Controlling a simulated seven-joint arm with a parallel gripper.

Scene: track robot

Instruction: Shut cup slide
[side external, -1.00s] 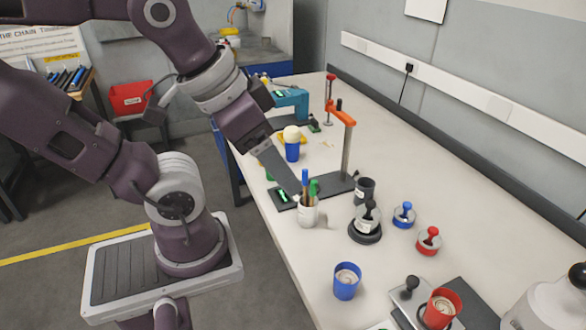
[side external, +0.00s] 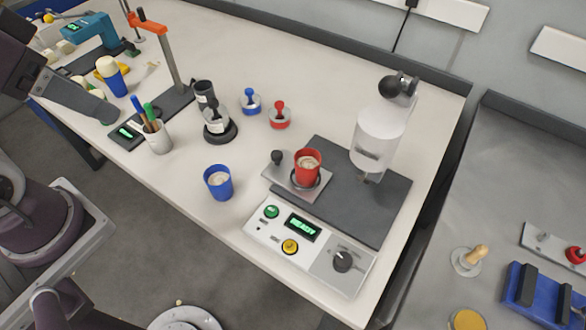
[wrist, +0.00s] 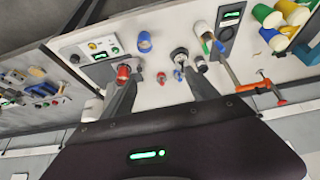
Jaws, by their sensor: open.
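The cup slide (side external: 287,182) is a metal plate with a dark knob (side external: 277,157) at its left end. It sticks out to the left over the dark base of the white dispenser (side external: 377,140). A red cup (side external: 308,168) with pale contents stands upright on the slide, left of and apart from the dispenser's nozzle. The red cup also shows in the wrist view (wrist: 123,72), past the tip of one finger. My gripper (wrist: 162,82) is open and empty, its fingers wide apart. In the side view it hangs at the left, far from the slide.
A control panel (side external: 303,228) reading READY fronts the dispenser. A blue cup (side external: 219,182) stands left of the slide. The bench's middle back is clear.

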